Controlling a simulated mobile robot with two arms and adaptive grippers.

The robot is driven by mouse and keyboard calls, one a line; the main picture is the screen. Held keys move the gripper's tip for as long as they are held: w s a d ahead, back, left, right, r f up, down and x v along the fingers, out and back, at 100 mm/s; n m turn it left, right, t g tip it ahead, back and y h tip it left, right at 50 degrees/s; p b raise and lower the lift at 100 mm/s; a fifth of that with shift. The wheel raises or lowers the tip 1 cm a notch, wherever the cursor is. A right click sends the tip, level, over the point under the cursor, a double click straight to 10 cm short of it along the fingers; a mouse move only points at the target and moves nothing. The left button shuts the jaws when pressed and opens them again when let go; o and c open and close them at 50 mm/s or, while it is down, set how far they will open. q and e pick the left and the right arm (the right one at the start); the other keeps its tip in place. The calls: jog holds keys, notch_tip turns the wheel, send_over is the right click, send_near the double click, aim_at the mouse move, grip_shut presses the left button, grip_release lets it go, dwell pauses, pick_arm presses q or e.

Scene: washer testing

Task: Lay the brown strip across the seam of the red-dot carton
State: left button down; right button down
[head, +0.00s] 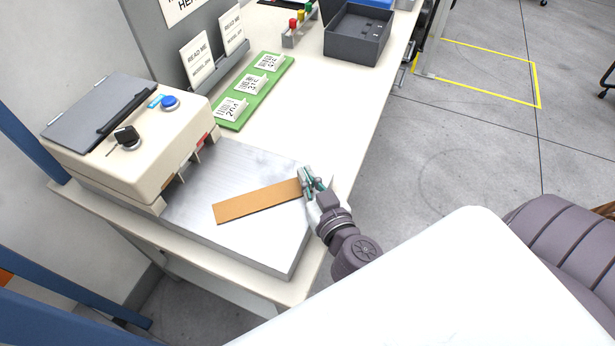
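The brown strip (257,201) lies on or just above a silver metal plate (215,175), slanting from lower left to upper right. My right gripper (308,183) is at the strip's right end, near the plate's right edge. Its fingertips meet that end, but their gap is too small to tell whether they are closed on it. No carton with a red dot shows in this view. My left gripper is out of view.
A cream machine (130,140) with a black knob and blue button stands left of the plate. Behind are a green board (247,100) with printed cards, sign cards and a grey bin (357,38). The bench (315,115) is bare right of the board.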

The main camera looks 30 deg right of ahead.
jog(key=c, duration=1.3)
grip_release()
jog(key=shift+f, duration=0.15)
